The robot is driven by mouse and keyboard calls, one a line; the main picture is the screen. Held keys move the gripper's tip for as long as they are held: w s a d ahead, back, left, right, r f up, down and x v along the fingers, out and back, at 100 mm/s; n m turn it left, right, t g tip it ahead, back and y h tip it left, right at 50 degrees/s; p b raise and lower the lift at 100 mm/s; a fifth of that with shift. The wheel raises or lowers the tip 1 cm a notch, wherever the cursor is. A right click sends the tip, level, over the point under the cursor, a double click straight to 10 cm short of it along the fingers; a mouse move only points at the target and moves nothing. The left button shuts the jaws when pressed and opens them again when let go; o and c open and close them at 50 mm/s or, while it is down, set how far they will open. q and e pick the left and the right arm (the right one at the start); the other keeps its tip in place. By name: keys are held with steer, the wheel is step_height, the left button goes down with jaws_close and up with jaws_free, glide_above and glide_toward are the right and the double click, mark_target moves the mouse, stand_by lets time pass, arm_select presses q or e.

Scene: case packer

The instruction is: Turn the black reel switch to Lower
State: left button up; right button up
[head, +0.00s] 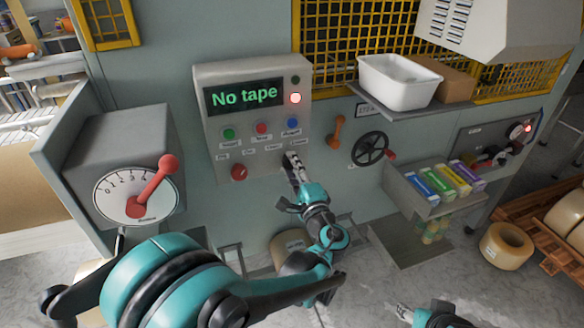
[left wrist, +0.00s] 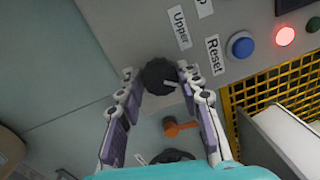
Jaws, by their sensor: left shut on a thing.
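The black reel switch (left wrist: 158,74) is a round knob on the grey control panel (head: 208,140), with a light mark at its edge. In the left wrist view it sits between the fingertips of my left gripper (left wrist: 161,82), which is shut on it. A label reading "Upper" (left wrist: 180,27) is near it; I cannot read a "Lower" label clearly. In the head view the left gripper (head: 291,162) reaches the panel's lower right and mostly hides the switch. My right gripper (head: 403,312) shows only partly at the bottom edge, away from the panel.
The panel display (head: 244,95) reads "No tape" and a red lamp (head: 295,98) is lit. A red knob (head: 239,172) is left of the switch. An orange handle (head: 337,130) and black handwheel (head: 370,148) are to the right. A red-levered dial (head: 140,195) is at left.

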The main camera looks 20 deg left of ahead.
arm_select(q)
steer(key=shift+m, duration=0.4)
steer(key=o, duration=1.2)
steer(key=shift+c, duration=0.2)
steer(key=v, duration=1.2)
steer(key=shift+f, duration=0.1)
